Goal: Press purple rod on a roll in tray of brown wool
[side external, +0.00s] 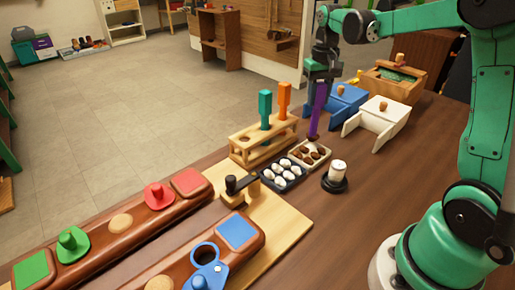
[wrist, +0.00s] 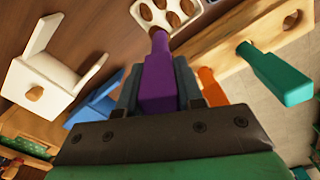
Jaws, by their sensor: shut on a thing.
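My gripper (side external: 320,75) is shut on the purple rod (side external: 319,100), which points down, nearly upright. The rod's lower end is at the tray of brown wool (side external: 327,161), near its back part; I cannot tell whether it touches a roll. The tray is pale and holds several brown rolls. In the wrist view the purple rod (wrist: 159,80) runs from between my fingers (wrist: 160,95) toward the pale tray (wrist: 143,18), which is cut off by the top edge.
A dark tray of white rolls (side external: 270,181) lies beside the pale tray. A wooden rack (side external: 244,150) holds a teal rod (side external: 265,105) and an orange rod (side external: 284,96). A white holder with a black base (side external: 335,181), a white box (side external: 377,120) and a blue box (side external: 345,106) stand nearby.

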